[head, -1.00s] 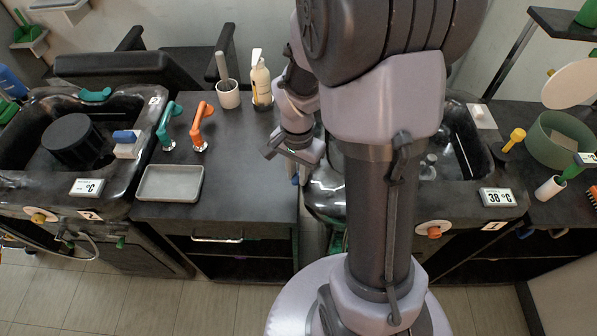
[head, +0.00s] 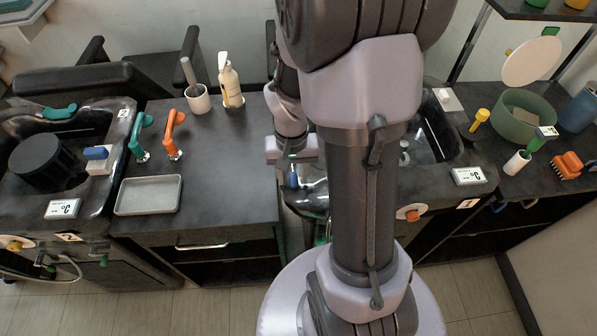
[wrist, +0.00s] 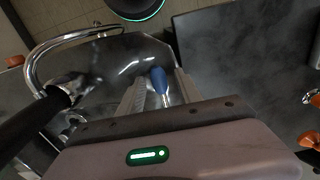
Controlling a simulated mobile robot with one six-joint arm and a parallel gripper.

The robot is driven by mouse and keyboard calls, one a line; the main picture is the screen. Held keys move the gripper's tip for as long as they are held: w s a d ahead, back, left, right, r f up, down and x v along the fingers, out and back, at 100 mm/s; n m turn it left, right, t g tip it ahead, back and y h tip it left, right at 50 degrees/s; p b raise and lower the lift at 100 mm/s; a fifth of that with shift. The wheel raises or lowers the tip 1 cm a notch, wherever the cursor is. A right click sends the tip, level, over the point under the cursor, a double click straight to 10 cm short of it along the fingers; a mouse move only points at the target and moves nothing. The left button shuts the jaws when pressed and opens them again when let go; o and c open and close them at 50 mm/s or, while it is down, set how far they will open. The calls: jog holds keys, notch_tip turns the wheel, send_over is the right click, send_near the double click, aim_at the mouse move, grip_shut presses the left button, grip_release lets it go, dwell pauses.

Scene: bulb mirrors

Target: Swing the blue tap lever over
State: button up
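The blue tap lever (wrist: 160,82) has a blue grip on a short metal stem, by the edge of a glossy black basin (wrist: 118,58). In the wrist view it stands between the two fingers of my gripper (wrist: 160,92), with a visible gap on either side. My gripper is open and holds nothing. In the head view my gripper (head: 291,152) is just above the lever, whose blue grip (head: 293,177) shows below the fingers. My arm hides much of the basin there.
A curved chrome spout (wrist: 62,45) and a black handle (wrist: 35,122) lie left of my fingers in the wrist view. The dark counter (head: 225,160) holds a metal tray (head: 148,195), teal (head: 138,135) and orange (head: 174,133) handles, a cup (head: 198,98) and a bottle (head: 230,82).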

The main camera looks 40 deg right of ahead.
notch_tip(320, 180, up, 6)
jog(key=p, duration=0.5)
jog(key=shift+r, duration=0.1)
